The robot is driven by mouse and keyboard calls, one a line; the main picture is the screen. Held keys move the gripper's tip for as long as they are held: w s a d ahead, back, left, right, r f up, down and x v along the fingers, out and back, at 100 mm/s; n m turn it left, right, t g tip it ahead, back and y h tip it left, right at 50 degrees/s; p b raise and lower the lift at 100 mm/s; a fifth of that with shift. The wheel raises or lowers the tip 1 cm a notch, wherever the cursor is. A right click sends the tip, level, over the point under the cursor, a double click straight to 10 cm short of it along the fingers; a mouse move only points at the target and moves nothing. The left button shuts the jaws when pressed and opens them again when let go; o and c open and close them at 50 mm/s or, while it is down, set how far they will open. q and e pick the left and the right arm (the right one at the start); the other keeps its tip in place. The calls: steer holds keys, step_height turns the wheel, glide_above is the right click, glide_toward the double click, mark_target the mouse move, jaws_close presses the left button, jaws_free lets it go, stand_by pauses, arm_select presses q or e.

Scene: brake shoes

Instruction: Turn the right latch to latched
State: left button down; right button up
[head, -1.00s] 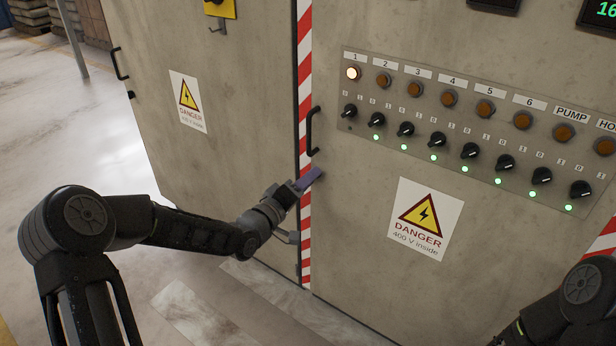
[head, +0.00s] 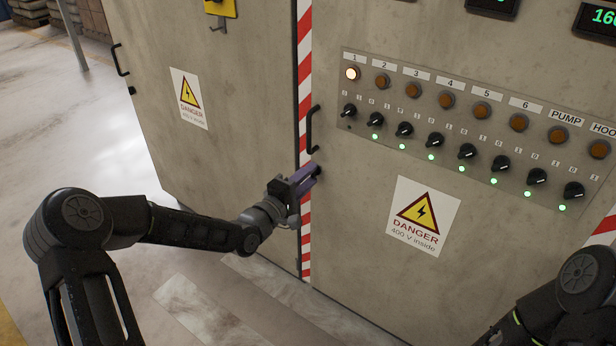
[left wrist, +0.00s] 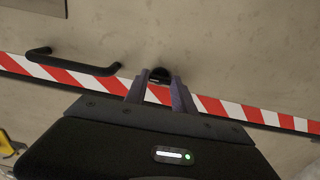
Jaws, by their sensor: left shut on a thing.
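The right latch (left wrist: 160,74) is a small dark round piece on the grey cabinet door, beside the red-and-white striped strip. It shows in the left wrist view between my fingertips, which cover part of it. My left gripper (head: 312,174) is at the door just below the black handle, and its purple-grey fingers (left wrist: 160,92) are shut on the latch. In the head view the gripper mostly hides the latch, so its turn angle cannot be told. Of my right arm, only links show at the lower right; its gripper is out of view.
A black bar handle (head: 311,130) stands out from the door just above my left gripper. A panel (head: 395,112) with lamps and several black switches lies to the right. A danger sign (head: 424,216) is below it.

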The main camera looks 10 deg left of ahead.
arm_select(q)
steer(key=c, duration=1)
jaws_free()
steer(key=shift+c, duration=0.2)
steer(key=p+v, duration=0.1)
steer(key=v, duration=0.7)
steer(key=shift+w, duration=0.1)
